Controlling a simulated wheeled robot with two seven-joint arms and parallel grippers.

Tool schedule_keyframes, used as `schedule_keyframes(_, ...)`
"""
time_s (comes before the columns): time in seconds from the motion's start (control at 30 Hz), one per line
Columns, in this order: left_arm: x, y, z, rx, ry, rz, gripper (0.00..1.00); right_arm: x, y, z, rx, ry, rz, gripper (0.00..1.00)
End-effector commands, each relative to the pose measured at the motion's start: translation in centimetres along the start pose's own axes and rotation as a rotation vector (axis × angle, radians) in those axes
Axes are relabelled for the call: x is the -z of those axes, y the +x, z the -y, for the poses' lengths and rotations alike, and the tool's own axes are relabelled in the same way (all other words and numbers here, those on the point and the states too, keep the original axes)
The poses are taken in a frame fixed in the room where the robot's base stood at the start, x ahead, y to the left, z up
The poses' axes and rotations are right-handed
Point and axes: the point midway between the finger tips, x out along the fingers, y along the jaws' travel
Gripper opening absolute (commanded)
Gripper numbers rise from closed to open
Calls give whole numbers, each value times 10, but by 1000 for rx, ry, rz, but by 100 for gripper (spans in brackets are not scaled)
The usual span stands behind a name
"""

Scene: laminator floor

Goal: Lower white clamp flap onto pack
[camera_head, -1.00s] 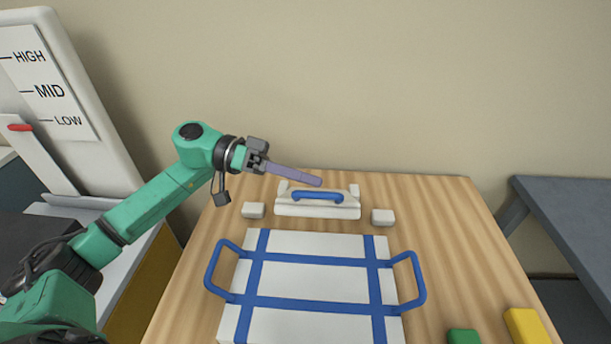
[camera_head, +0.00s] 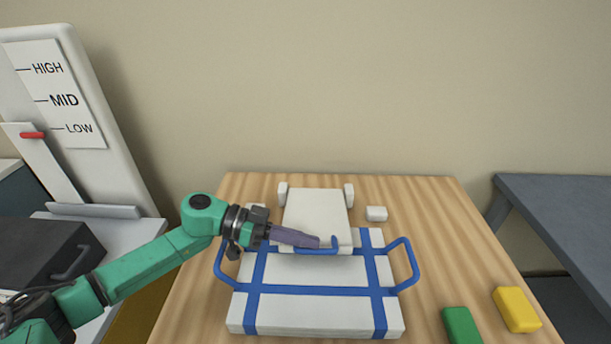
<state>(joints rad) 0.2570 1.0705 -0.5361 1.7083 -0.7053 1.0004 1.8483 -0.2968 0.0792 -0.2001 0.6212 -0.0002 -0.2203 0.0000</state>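The white clamp flap (camera_head: 316,212) lies tilted low over the back edge of the pack, between two white hinge posts. Its blue handle (camera_head: 318,251) is at its front edge, partly hidden by my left gripper. The white pack (camera_head: 310,310) with blue straps and two blue side loops lies on the wooden table. My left gripper (camera_head: 312,241) reaches in from the left, its purple-grey fingers at the handle. I cannot tell whether they are closed on it or only press on it. My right gripper is not in view.
A white block (camera_head: 376,214) stands right of the flap. A green block (camera_head: 461,326) and a yellow block (camera_head: 517,309) lie at the front right of the wooden table (camera_head: 440,230). A white lever panel (camera_head: 75,110) marked HIGH, MID, LOW stands left. A grey table (camera_head: 575,210) is at right.

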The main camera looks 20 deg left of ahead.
Motion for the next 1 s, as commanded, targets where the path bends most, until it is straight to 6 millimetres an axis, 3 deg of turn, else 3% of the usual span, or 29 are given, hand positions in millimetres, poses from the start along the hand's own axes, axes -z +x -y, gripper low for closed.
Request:
schedule_keyframes(0.23,-25,6,-2,-2,-4,0,0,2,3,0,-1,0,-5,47)
schedule_keyframes(0.73,-33,8,-2,-3,-7,5,0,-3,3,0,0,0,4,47)
schedule_keyframes(0.87,-29,6,-3,-2,-8,6,0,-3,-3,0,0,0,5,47)
schedule_keyframes(1.0,-3,-4,-8,1,-6,3,0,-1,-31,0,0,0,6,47)
